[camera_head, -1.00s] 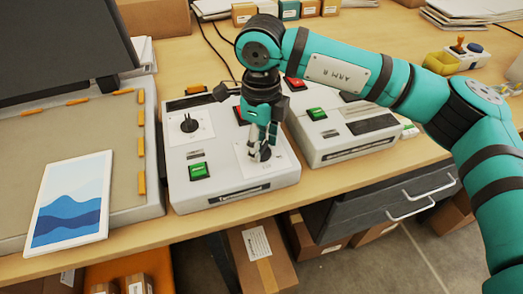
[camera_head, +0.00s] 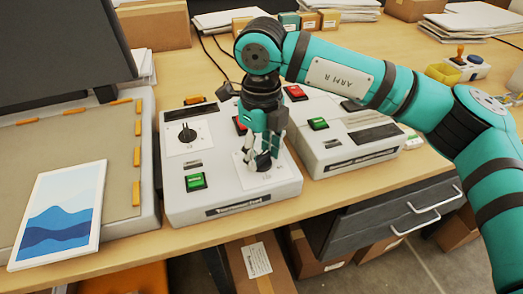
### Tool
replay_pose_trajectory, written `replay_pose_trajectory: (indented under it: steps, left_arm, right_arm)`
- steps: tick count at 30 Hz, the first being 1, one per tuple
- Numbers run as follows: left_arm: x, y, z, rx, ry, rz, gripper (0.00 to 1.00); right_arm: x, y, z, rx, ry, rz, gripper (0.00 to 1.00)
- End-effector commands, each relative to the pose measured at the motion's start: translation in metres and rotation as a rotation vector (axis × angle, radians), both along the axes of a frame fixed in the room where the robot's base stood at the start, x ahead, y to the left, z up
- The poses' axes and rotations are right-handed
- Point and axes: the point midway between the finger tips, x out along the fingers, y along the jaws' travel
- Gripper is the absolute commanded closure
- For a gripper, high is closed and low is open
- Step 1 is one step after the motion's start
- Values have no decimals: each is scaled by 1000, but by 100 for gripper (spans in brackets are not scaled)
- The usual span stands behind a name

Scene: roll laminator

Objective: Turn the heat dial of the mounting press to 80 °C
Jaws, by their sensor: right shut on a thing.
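The control box (camera_head: 225,193) of the press stands on the bench, with a black dial (camera_head: 187,133) on a white scale plate at its upper left. A second black dial (camera_head: 263,161) sits on a scale plate at its lower right. My right gripper (camera_head: 262,157) points down over this second dial and is shut on it. The fingers and wrist hide much of the dial and its scale, and the markings are too small to read. The box also has a green button (camera_head: 195,182) and a partly hidden red button (camera_head: 239,125). My left gripper is not in view.
A similar box (camera_head: 345,150) with red and green buttons stands close on the right. The press bed (camera_head: 60,130) with orange clips is on the left, with a blue wave picture (camera_head: 60,215) on its front corner. Cartons and paper stacks lie behind.

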Motion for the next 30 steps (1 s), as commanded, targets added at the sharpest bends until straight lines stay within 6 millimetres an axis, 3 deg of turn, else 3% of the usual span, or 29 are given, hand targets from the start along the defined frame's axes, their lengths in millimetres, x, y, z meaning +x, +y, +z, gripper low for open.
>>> replay_pose_trajectory:
  steps: [1,2,7,15,19,30]
  left_arm:
    - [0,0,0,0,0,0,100]
    - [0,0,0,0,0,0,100]
    - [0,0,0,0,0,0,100]
    - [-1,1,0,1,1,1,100]
    - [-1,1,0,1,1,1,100]
    - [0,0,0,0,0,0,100]
  right_arm:
    - [1,0,3,2,-5,-1,90]
    - [1,0,3,2,-5,-1,57]
    - [1,0,2,2,-4,0,35]
    - [1,0,2,1,-2,1,35]
    - [1,0,11,0,-4,0,35]
    - [1,0,86,2,-6,0,35]
